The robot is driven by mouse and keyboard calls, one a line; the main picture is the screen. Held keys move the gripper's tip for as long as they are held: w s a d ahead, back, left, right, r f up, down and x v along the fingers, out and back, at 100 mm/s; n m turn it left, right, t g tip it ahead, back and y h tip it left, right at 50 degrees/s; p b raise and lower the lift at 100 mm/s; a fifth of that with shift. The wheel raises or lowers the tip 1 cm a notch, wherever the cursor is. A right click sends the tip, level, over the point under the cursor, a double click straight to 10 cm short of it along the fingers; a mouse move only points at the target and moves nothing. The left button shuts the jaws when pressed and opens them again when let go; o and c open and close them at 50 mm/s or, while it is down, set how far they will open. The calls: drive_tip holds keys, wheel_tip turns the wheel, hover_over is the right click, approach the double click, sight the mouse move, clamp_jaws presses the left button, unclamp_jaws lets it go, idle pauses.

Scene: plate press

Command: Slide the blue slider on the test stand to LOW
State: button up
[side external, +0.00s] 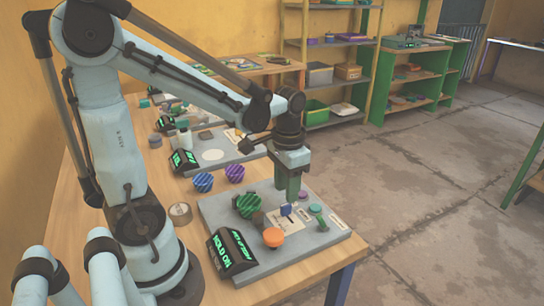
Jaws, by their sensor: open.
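The test stand (222,208) is a grey slab on the wooden table in the side external view. The blue slider (286,210) is a small block standing up from a pale plate (283,225) on the stand. My gripper (291,198) points down over the stand, just behind and above the blue slider. Its green fingers look close to the slider, but I cannot tell whether they touch it. The gap between the fingers is hard to see, and nothing shows held in them. The LOW marking is too small to read.
Around the slider stand an orange knob (273,237), a green striped knob (248,206), a brown block (259,220) and a green lever (317,213). A black display (232,250) with green text is at the front left. Blue (203,182) and purple (235,172) knobs lie behind the stand.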

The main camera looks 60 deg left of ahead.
sight(286, 204)
drive_tip(key=shift+f, duration=2.25)
clamp_jaws()
